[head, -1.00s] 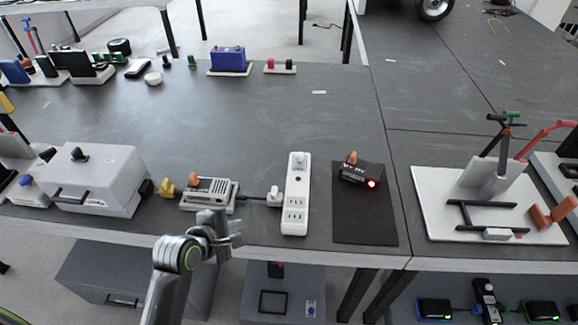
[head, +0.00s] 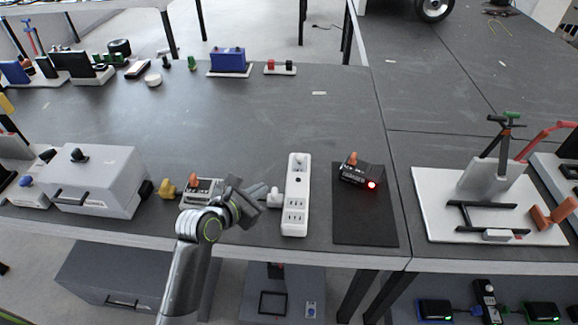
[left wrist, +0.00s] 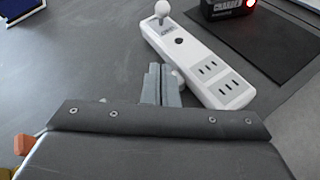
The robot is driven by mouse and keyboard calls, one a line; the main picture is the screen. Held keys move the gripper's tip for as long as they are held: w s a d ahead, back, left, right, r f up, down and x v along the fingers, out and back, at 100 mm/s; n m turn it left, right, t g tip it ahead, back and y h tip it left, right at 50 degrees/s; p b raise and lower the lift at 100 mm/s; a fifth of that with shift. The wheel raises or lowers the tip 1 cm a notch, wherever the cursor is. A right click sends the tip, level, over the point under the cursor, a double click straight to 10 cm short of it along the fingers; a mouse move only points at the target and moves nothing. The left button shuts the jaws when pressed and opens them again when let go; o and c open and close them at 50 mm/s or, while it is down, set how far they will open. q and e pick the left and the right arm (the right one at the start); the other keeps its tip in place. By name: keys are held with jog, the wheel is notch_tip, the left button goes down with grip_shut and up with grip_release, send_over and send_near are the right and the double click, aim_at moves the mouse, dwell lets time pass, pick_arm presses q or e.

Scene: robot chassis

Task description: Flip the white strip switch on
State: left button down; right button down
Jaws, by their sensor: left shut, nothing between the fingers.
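The white power strip (head: 296,206) lies on the dark table, its long side running away from me, with outlets at its near end. A white round-headed switch lever (head: 298,157) stands at its far end; it also shows in the left wrist view (left wrist: 162,9). A white plug (head: 274,197) sits at the strip's left side. My left gripper (head: 258,196) is shut and empty, above the table just left of the strip. In the left wrist view its fingers (left wrist: 161,84) point towards the strip, apart from the lever. My right gripper is not in view.
A black charger box (head: 361,173) with an orange knob and lit red light sits on a dark mat (head: 364,220) right of the strip. A radio-like device (head: 199,187) is partly hidden behind my left arm.

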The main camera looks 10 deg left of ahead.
aim_at(299, 157)
pick_arm(q)
jog(key=x, duration=0.9)
jog(key=shift+w+f+b, duration=0.15)
jog(key=shift+b, duration=0.15)
jog(key=w+d, duration=0.1)
jog(key=w+r, duration=0.1)
jog(key=w, duration=0.1)
jog(key=shift+d+p, duration=0.3)
jog(key=shift+d, duration=0.05)
jog(key=shift+w+d, duration=0.3)
jog(key=shift+r, duration=0.1)
